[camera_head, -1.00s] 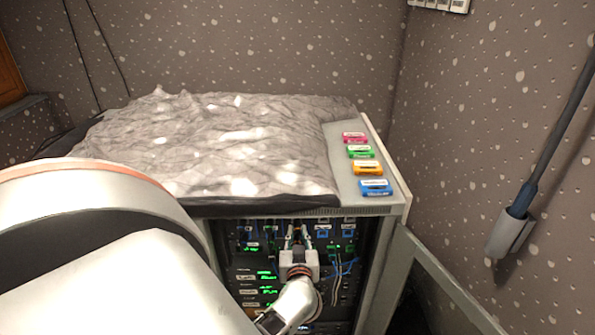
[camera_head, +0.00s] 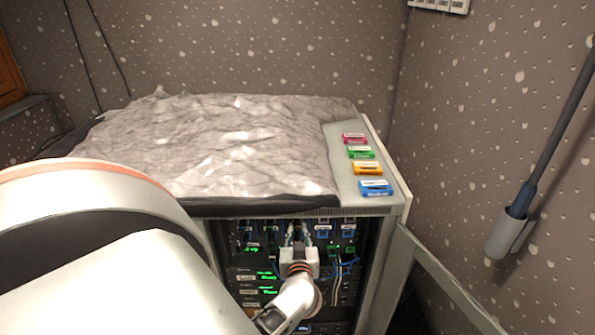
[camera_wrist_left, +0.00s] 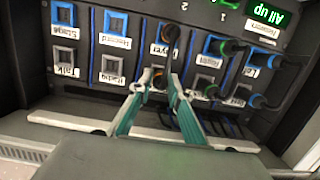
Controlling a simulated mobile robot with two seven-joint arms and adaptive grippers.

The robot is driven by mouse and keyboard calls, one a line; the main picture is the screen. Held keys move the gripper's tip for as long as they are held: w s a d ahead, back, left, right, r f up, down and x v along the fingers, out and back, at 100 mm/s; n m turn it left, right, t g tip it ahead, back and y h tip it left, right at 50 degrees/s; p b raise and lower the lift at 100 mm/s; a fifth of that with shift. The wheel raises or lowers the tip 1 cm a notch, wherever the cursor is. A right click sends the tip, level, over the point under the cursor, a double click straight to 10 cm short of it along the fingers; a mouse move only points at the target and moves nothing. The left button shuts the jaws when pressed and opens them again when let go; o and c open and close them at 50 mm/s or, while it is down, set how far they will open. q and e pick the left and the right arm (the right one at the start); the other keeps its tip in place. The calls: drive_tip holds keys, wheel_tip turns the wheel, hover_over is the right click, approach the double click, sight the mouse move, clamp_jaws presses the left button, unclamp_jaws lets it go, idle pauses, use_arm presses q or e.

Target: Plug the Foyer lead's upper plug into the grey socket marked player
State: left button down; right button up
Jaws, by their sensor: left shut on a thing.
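My left gripper (camera_head: 298,232) is at the upper rows of the rack front. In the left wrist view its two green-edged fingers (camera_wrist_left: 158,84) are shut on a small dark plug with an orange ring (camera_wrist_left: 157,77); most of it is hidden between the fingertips. The Player label (camera_wrist_left: 158,48) shows upside down just beyond the fingertips. A dark part with an orange ring (camera_wrist_left: 171,33) is beside that label; I cannot tell whether it is a plug seated in a socket. The face of the player socket is not clearly visible. My right gripper is not in view.
Grey sockets (camera_wrist_left: 110,63) stand left of the fingers in the wrist view. Several plugged black leads (camera_wrist_left: 233,47) crowd the right. A crumpled grey cover (camera_head: 220,145) lies on top of the rack, beside coloured blocks (camera_head: 367,169). An open door (camera_head: 440,275) stands at the right.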

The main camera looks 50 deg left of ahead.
use_arm(q)
drive_tip(key=shift+a+r, duration=0.1)
drive_tip(key=c, duration=1.9)
unclamp_jaws()
drive_tip(key=shift+w, duration=0.1)
drive_tip(key=shift+o, duration=0.6)
drive_tip(key=v, duration=1.2)
